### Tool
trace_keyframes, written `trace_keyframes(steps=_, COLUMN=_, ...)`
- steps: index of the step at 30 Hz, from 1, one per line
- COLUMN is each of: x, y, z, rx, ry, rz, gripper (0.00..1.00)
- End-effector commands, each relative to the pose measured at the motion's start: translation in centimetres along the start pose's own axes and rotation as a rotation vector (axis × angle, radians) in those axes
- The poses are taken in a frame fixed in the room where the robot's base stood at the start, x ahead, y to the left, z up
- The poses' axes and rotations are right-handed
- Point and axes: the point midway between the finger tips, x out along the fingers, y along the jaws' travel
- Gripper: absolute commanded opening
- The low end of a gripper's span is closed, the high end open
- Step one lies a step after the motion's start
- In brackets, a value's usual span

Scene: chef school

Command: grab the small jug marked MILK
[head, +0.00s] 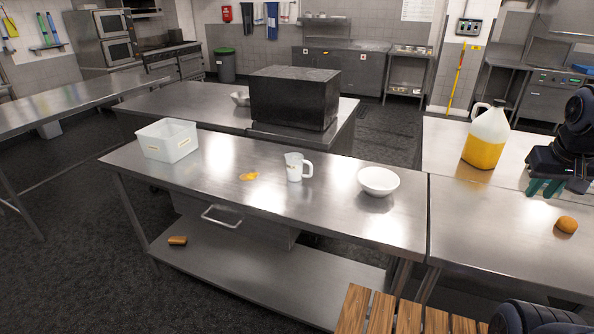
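A small white jug (294,168) stands upright on the middle steel table (225,180). Its handle points right, and a mark on its side is too small to read. My gripper (546,187) is at the right edge, above the right-hand table and far to the right of the jug. Its teal fingers point down and look apart, with nothing seen between them.
A white bowl (378,181) stands right of the jug; an orange spill (250,176) and a white tub (168,140) are to its left. A large jug of yellow liquid (486,136) and a bread roll (567,225) are near my gripper. A black box (293,97) stands behind.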

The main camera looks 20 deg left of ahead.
Motion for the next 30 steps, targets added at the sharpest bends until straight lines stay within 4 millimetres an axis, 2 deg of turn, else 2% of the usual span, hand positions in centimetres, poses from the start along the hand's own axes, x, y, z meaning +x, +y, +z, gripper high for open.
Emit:
trace_keyframes(steps=8, x=2.4, y=-0.1, z=-4.3, rx=-0.362, ry=-0.138, rz=0.152, gripper=0.23)
trace_keyframes(steps=17, x=5.1, y=-2.2, z=-10.4, rx=-0.771, ry=-0.244, rz=0.342, gripper=0.23)
trace_keyframes(steps=23, x=7.0, y=-5.3, z=-14.8, rx=-1.045, ry=-0.290, rz=0.483, gripper=0.23)
trace_keyframes(steps=30, x=9.4, y=-11.3, z=-19.9, rx=-1.371, ry=-0.314, rz=0.669, gripper=0.23)
